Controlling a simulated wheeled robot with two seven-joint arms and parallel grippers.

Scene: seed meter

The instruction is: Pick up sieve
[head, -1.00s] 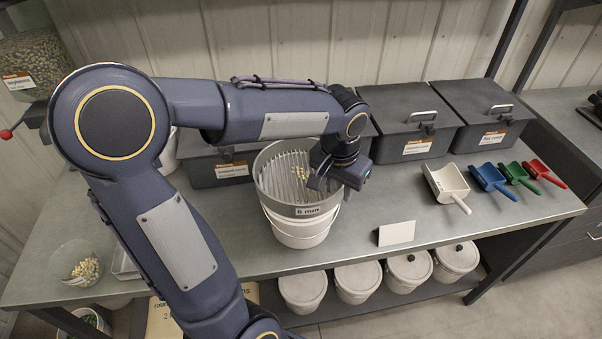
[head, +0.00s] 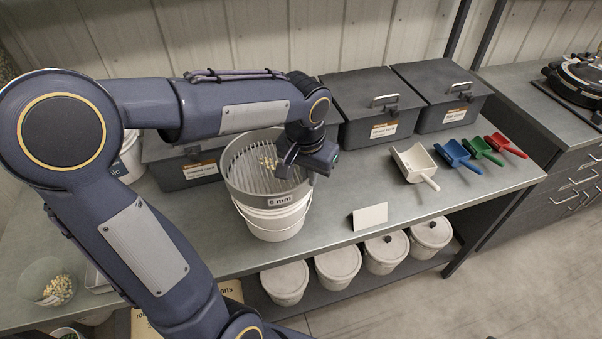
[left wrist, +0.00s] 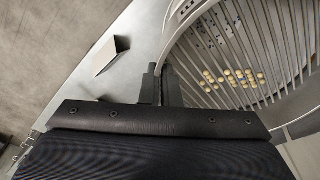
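The sieve (head: 236,183) is a round grey metal pan with a slotted floor and a "6 mm" label. Several pale seeds lie in it. It is at or just above the mouth of a white bucket (head: 272,225); I cannot tell whether they touch. My left gripper (head: 287,172) is at the right side of the sieve's rim. In the left wrist view its two fingers (left wrist: 161,88) are close together with the rim (left wrist: 168,45) running between them, and the slotted floor and seeds show to the right. My right gripper is in neither view.
Grey lidded bins (head: 375,107) stand along the back of the bench. A white scoop (head: 412,163) and blue, green and red scoops lie to the right. A blank white card (head: 370,216) stands near the front edge. A bowl of seeds (head: 50,285) is at far left.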

